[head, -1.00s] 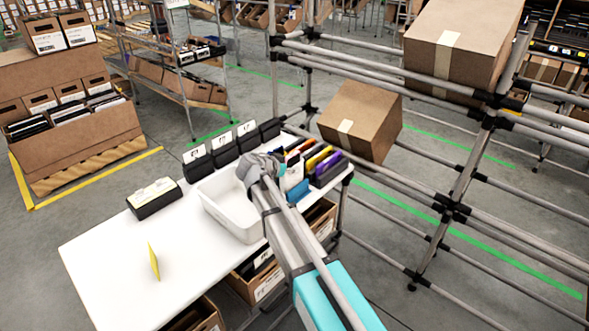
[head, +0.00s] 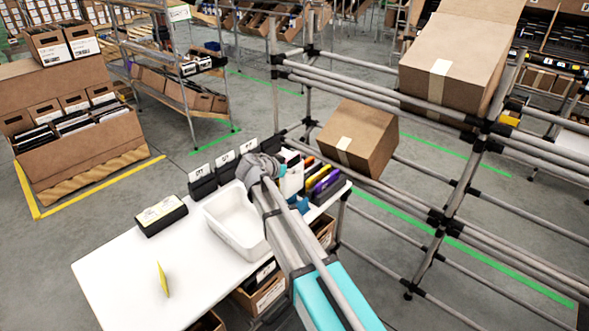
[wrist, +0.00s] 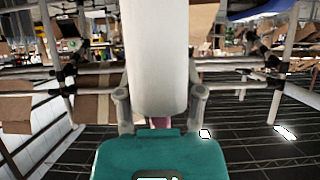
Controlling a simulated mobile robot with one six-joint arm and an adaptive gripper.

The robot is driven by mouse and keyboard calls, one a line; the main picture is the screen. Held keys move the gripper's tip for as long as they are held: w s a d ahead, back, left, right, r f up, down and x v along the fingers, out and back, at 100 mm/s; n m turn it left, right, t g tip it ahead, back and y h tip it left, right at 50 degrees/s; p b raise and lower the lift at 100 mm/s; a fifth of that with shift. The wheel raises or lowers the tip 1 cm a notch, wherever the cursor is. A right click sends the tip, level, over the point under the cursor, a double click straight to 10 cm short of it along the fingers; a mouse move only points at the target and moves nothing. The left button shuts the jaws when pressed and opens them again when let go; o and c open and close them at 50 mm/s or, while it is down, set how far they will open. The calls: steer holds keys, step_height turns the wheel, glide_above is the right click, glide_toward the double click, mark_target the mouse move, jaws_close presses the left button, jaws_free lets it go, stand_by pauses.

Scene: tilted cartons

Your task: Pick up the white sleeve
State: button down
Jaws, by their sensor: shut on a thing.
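The white sleeve (wrist: 158,55) stands upright between the two fingers of my gripper (wrist: 160,103) in the wrist view. My gripper is shut on its lower part, and the sleeve fills the middle of that view. In the head view the white sleeve (head: 291,179) shows beside my arm, in front of the row of coloured sleeves. My arm hides part of it there, and the fingertips are not clear. I cannot tell from the head view whether its lower edge touches anything.
Coloured sleeves (head: 324,184) stand at the table's right end. A white bin (head: 235,222) lies left of my arm on the white table (head: 120,270). Black boxes line the back edge, and a yellow card (head: 163,279) stands in front. A pipe rack with tilted cartons (head: 358,138) rises to the right.

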steer(key=shift+r, duration=0.35)
stand_by(0.6)
step_height(320, 180, up, 26)
steer(key=p, duration=2.7)
steer(key=shift+r, duration=0.25)
steer(key=shift+w+d, duration=0.1)
